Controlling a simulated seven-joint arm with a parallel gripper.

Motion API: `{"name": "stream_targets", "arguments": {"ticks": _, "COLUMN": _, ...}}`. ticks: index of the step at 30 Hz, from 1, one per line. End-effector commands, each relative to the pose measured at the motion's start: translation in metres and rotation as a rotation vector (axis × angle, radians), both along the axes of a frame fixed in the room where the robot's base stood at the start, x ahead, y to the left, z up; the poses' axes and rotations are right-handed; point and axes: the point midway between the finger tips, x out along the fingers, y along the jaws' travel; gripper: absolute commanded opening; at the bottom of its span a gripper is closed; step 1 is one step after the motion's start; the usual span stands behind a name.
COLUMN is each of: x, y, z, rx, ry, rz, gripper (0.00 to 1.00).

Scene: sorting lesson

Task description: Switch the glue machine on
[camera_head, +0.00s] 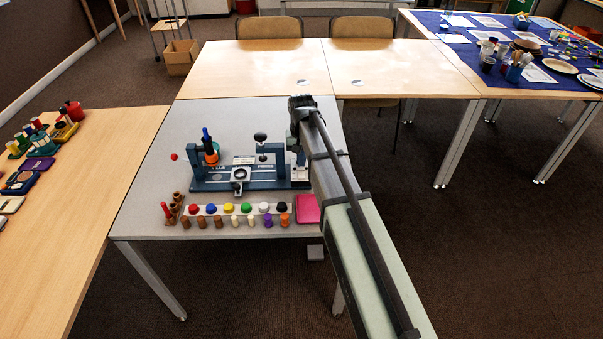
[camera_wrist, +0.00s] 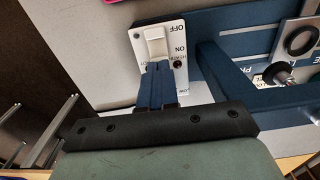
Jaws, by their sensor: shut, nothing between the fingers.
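The glue machine (camera_head: 215,184) is a dark blue base with uprights on the grey table; its blue body (camera_wrist: 240,35) also fills much of the wrist view. A white switch plate (camera_wrist: 141,70) there is marked OFF at its top and ON lower down. A pale rocker switch (camera_wrist: 157,46) is set in it; I cannot tell which way it is tipped. My gripper (camera_wrist: 158,68) is shut and empty, its dark blue fingertips over the plate just below the rocker, at the ON end. Whether they touch is unclear. In the head view my arm hides the fingertips.
A small dark round part (camera_wrist: 179,64) sits beside my fingers on the plate. A machine upright (camera_wrist: 235,85) stands to their right. Colored pieces (camera_head: 228,208) and a pink block (camera_head: 308,209) lie in front of the machine. The grey table is clear behind it.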

Motion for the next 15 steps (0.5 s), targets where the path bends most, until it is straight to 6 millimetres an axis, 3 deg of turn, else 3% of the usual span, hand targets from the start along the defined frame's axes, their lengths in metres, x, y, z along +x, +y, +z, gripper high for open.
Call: {"name": "stream_targets", "arguments": {"ticks": 15, "x": 0.0000, "y": 0.0000, "z": -0.0104, "rx": 0.000, "ry": 0.000, "rz": 0.000, "gripper": 0.00}}
